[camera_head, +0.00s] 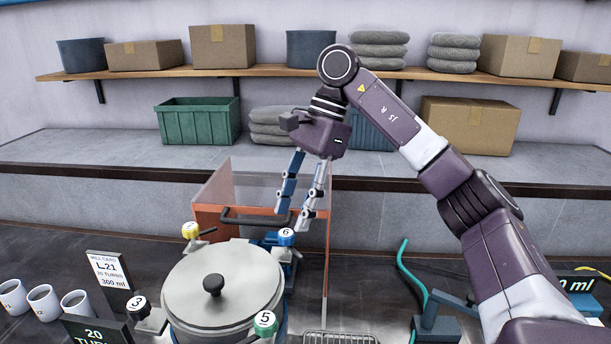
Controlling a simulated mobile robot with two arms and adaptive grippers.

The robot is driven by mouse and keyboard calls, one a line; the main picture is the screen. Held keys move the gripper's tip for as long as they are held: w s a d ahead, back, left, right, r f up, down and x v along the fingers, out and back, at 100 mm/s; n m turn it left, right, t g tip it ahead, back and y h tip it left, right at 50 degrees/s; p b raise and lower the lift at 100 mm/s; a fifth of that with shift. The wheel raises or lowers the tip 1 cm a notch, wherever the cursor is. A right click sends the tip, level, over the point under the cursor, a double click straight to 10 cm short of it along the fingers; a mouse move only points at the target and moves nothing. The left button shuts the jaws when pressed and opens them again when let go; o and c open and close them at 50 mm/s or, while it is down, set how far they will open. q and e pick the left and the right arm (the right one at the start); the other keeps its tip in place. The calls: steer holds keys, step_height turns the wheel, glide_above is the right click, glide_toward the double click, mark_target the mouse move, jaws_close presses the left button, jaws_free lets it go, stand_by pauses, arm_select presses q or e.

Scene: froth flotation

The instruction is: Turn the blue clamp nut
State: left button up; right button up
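The blue clamp nut (286,238), marked 6, sits at the back right of the rim of a grey lidded pot (222,285). My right gripper (293,213) points down just above the blue nut, its two fingers apart with nothing between them. I cannot tell whether a fingertip touches the nut. Other clamp nuts around the pot are a yellow one (190,231) at the back left, a black one (140,304) marked 3 at the front left, and a green one (265,323) marked 5 at the front right. My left gripper is not in view.
An orange-framed clear guard (210,198) stands behind the pot, close to my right gripper. White cups (43,301) and a mill card (108,277) are at left. A teal hose (405,262) lies at right. Shelves with boxes and bins line the back.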

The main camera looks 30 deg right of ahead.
steer(key=v, duration=0.8)
steer(key=shift+d, duration=0.15)
steer(key=shift+r, duration=0.1)
steer(key=shift+s, duration=0.1)
stand_by(0.3)
